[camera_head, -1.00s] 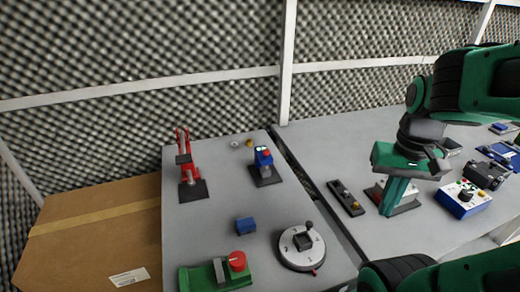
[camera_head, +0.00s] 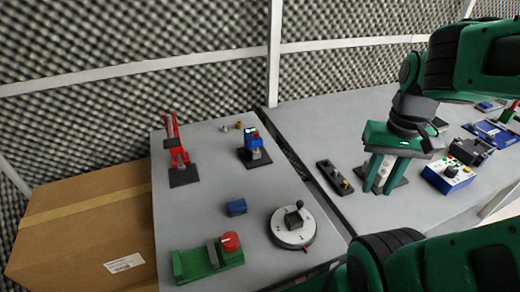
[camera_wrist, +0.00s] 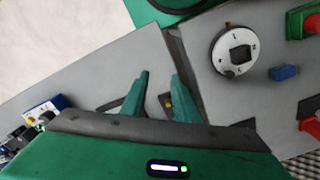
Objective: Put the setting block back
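A small blue block (camera_head: 236,208) lies on the left grey table (camera_head: 205,222), between the green vise-like fixture and the round dial. I take it as the setting block, though no label shows. It also shows in the wrist view (camera_wrist: 284,72), at the right. My gripper (camera_head: 382,188) points down over the right table, well right of the block. Its two green fingers stand apart with a gap and nothing visibly held, as in the wrist view (camera_wrist: 160,85). A white part on a dark plate shows behind the fingers; their exact distance is unclear.
The dial (camera_head: 292,227), green fixture with red knob (camera_head: 208,259), red clamp (camera_head: 178,155) and blue device (camera_head: 254,150) stand around the block. A dark strip with knobs (camera_head: 334,177) and a blue-white button box (camera_head: 448,175) are on the right table. A carton (camera_head: 80,230) stands left.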

